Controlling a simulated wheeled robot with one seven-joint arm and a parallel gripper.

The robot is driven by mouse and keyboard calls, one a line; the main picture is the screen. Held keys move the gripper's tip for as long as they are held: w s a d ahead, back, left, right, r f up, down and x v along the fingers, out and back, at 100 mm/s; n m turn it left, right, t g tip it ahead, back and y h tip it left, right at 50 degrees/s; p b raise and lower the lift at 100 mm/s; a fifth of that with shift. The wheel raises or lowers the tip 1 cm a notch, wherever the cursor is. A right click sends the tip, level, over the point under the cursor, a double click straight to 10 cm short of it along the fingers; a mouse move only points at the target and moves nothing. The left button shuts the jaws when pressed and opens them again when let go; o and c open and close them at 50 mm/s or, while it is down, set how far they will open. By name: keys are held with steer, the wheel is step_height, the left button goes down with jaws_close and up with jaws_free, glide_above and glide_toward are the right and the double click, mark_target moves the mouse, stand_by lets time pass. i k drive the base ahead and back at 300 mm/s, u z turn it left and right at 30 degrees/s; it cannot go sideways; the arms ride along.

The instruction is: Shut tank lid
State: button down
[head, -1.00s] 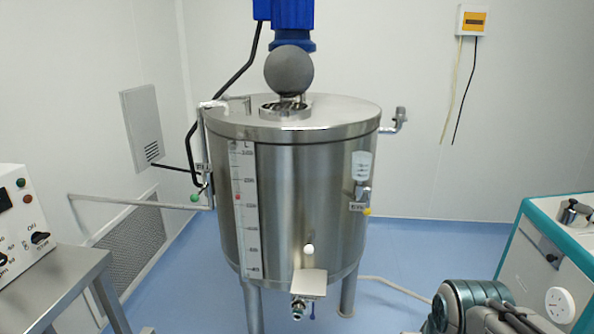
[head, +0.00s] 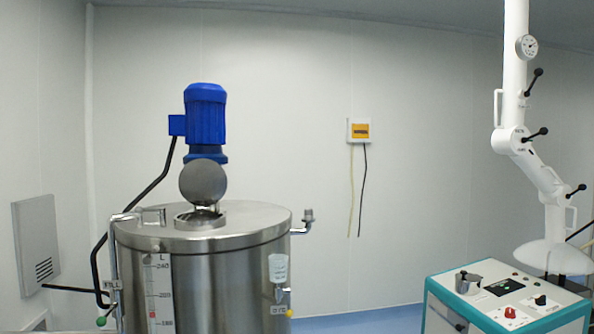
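The steel tank (head: 190,285) stands at the lower left of the head view, with its lower part cut off by the frame. A round grey lid (head: 203,182) stands raised over the round opening (head: 200,218) in the tank's flat top. The lid's face is turned towards me, and the opening's rim shows below it. The blue motor (head: 206,115) rises behind the lid. My gripper is not in view.
A white and teal machine (head: 505,300) with a control panel stands at the lower right, under a white jointed extraction arm (head: 515,140). A pipe fitting (head: 307,218) juts from the tank's right side. Blue floor (head: 360,320) shows between tank and machine.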

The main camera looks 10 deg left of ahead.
mark_target(202, 183)
steer(key=z, duration=0.35)
steer(key=i, duration=1.8)
steer(key=u, duration=1.55)
steer(key=i, duration=0.7)
steer(key=u, duration=0.7)
